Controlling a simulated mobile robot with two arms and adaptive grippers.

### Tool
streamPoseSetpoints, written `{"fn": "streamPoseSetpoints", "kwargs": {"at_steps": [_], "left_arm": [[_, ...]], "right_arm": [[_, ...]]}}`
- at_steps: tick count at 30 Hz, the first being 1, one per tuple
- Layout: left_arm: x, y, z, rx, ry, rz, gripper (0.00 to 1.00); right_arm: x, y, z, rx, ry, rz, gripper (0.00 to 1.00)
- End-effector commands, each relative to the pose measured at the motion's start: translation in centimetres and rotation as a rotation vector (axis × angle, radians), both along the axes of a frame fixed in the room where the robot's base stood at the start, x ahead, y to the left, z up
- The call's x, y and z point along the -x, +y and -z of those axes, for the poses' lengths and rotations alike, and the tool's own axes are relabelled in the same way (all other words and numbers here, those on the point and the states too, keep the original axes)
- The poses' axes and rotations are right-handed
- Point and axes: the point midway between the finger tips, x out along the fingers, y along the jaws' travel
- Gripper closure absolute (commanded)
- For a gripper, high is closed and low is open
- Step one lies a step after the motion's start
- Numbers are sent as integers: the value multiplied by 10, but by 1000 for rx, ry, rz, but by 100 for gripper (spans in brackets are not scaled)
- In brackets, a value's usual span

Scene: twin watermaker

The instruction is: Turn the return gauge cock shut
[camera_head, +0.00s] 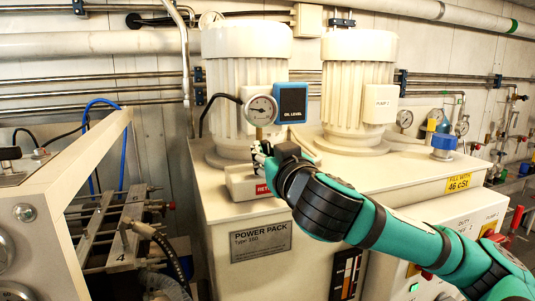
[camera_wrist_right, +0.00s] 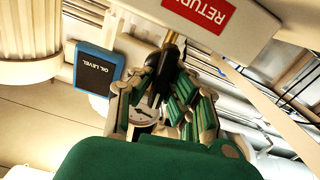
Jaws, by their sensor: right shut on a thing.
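The return gauge cock shows in the right wrist view as a brass stem (camera_wrist_right: 171,42) and a dark handle, partly hidden by the fingers. My right gripper (camera_wrist_right: 160,92) is shut on the cock. In the head view my right gripper (camera_head: 266,157) is at the cock, just below the round white gauge (camera_head: 261,110), and hides most of the cock. The gauge (camera_wrist_right: 143,112) is partly hidden behind the fingers in the wrist view. A red RETURN label (camera_wrist_right: 199,13) marks the block below the gauge; it also shows in the head view (camera_head: 262,189). My left gripper is not in view.
A blue OIL LEVEL box (camera_head: 291,102) stands close to the right of the gauge. Two large cream motors (camera_head: 247,48) (camera_head: 358,75) rise behind it. A blue cap (camera_head: 444,143) sits on the tank top at right. A metal frame (camera_head: 110,235) stands at left.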

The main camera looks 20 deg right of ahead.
Motion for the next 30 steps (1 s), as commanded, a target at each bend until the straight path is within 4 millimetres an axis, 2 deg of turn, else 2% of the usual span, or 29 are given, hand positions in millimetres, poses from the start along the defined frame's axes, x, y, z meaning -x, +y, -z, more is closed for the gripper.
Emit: {"fn": "streamPoseSetpoints", "kwargs": {"at_steps": [14,30], "left_arm": [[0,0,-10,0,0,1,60],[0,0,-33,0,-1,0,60]], "right_arm": [[0,4,1,422,-11,-1,100],[0,7,3,937,-29,-2,100]]}}
